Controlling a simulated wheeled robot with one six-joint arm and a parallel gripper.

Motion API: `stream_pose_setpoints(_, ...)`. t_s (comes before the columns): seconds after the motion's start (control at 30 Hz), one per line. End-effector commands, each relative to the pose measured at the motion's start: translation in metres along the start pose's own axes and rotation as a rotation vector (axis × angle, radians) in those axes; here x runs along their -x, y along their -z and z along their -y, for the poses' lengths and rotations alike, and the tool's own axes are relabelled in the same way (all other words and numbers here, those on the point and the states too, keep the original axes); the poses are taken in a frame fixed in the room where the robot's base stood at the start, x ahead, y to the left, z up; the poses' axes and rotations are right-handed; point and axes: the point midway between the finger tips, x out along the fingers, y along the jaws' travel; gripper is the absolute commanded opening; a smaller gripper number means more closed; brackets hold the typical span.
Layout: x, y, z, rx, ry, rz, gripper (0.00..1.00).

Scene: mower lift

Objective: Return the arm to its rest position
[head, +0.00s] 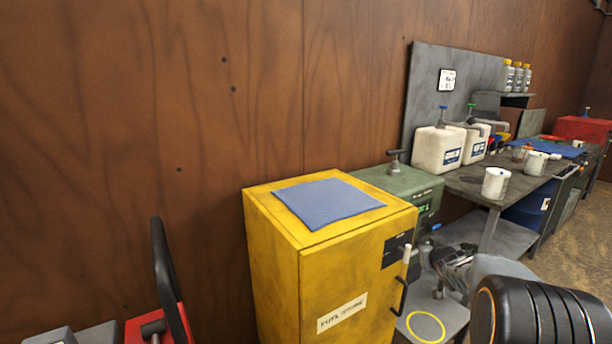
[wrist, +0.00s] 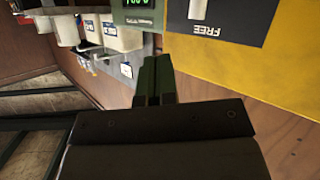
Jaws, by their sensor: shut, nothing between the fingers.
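My gripper (wrist: 157,80) shows in the wrist view with its two dark fingers together and nothing between them. In that view, which is turned on its side, the yellow cabinet (wrist: 280,75) lies beyond the fingers to the right, with a dark panel marked FREE (wrist: 215,25). In the head view a black ribbed part of my arm (head: 545,312) fills the lower right corner, right of the yellow cabinet (head: 275,265). I cannot make out the fingertips clearly in the head view.
A blue cloth (head: 328,202) lies on the cabinet top. Behind it stands a green unit (head: 405,188). A grey workbench (head: 475,187) to the right carries white jugs (head: 438,150) and white cups. A red machine with a black handle (head: 165,275) stands at lower left.

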Motion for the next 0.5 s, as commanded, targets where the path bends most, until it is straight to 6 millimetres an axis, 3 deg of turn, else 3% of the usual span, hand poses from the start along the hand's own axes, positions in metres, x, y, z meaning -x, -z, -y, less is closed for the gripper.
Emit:
stream_pose_setpoints(0.03, 0.039, 0.037, 0.01, -0.005, -0.023, 0.059, 0.0)
stream_pose_setpoints(0.13, 0.102, 0.055, 0.033, -0.027, -0.049, 0.215, 0.0)
stream_pose_setpoints(0.3, 0.211, 0.057, 0.076, -0.057, 0.0, 0.482, 0.0)
stream_pose_setpoints(0.5, 0.307, 0.04, 0.114, -0.061, 0.125, 0.717, 0.0)
